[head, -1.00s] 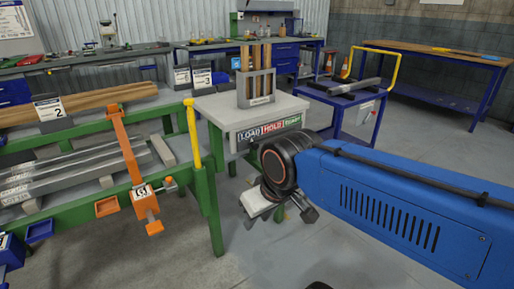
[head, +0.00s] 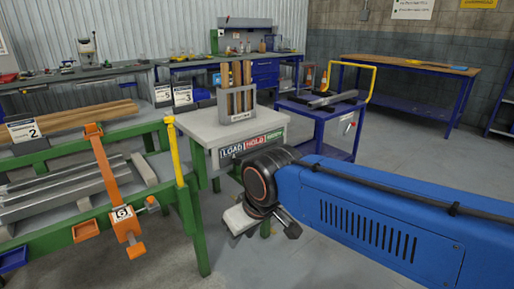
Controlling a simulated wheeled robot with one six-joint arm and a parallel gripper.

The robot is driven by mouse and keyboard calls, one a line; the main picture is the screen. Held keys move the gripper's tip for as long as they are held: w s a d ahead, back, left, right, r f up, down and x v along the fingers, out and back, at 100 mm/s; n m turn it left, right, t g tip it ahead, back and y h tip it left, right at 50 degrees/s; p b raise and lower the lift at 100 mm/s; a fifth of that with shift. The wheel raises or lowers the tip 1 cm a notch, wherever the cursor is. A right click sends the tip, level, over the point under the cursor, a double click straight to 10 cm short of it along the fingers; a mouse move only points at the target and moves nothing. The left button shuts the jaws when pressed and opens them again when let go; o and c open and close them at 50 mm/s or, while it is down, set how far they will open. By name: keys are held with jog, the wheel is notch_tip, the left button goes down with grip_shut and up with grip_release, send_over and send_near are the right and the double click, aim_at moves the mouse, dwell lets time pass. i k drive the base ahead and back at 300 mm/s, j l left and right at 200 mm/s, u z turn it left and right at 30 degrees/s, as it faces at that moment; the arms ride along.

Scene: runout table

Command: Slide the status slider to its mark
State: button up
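The status panel (head: 254,144) is on the front edge of a light grey table. It has a dark LOAD field, a red HOLD field and a green field at the right whose word is too small to read. I cannot make out the slider's knob or its mark; my arm covers the area just below the panel. My gripper (head: 262,225) hangs below and in front of the panel, apart from it, pointing down. I cannot tell whether its fingers are open or shut.
The light grey table top (head: 200,128) carries a grey holder (head: 237,103) with wooden pieces. At the left, a green rack (head: 195,215) holds metal bars and an orange clamp (head: 112,185). A blue cart (head: 320,125) stands behind. The floor at the right is clear.

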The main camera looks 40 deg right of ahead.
aim_at(237, 162)
jog(key=i+l, duration=0.2)
jog(key=l, duration=0.15)
jog(key=i+l, duration=0.45)
jog(key=l, duration=0.3)
